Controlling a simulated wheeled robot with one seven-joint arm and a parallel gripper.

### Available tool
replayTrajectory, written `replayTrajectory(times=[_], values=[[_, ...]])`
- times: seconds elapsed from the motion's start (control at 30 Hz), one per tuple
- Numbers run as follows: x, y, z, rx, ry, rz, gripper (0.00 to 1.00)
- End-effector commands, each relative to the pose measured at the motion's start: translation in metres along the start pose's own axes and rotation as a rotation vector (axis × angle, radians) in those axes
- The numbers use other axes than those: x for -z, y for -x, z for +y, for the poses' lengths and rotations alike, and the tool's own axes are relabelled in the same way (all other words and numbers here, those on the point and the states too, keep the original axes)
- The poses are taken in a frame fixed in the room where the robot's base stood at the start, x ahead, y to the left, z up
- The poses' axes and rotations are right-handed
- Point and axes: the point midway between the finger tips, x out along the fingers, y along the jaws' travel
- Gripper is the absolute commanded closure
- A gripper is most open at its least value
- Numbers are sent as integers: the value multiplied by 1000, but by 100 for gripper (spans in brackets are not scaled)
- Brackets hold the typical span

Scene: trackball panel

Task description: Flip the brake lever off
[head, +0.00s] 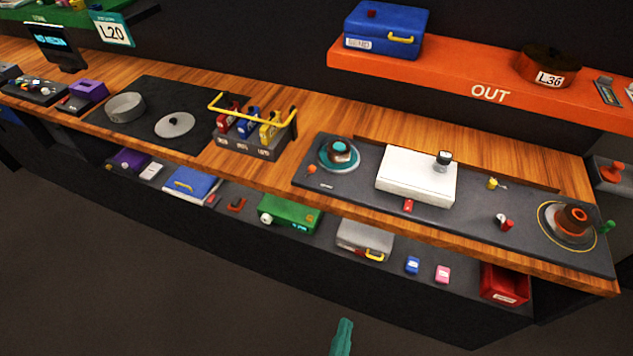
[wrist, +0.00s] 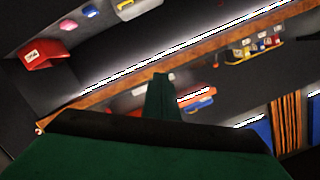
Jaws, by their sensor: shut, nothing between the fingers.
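No label that reads as brake is legible, so I cannot tell which part is the brake lever. The dark trackball panel (head: 340,190) lies on the wooden counter at right. On it are a teal-ringed ball (head: 340,152), a white box (head: 412,177) with a grey knob (head: 442,160), a small yellow part (head: 492,183), a red-and-white part (head: 504,222) and an orange knob (head: 573,219) in a ringed base. My green gripper (head: 343,335) is at the bottom of the head view, well short of the counter. It is shut and empty; its fingers (wrist: 162,95) also show in the wrist view.
A rack (head: 284,147) with red, blue and yellow pieces under a yellow bar stands left of the panel. An orange OUT shelf (head: 450,80) with a blue case (head: 385,30) overhangs behind. A lower shelf holds several boxes and a red bin (head: 505,284). The floor before the counter is clear.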

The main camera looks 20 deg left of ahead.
Motion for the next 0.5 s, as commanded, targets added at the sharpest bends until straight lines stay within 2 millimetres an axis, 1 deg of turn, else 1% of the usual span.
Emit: replayTrajectory(times=[0.03, 0.1, 0.37, 0.5], values=[[2, -13, -6, 20, -58, 6, 100], [4, -30, -13, 41, -149, 8, 100], [12, -88, -47, 129, -487, -11, 100], [20, -118, -71, 179, -666, -34, 100]])
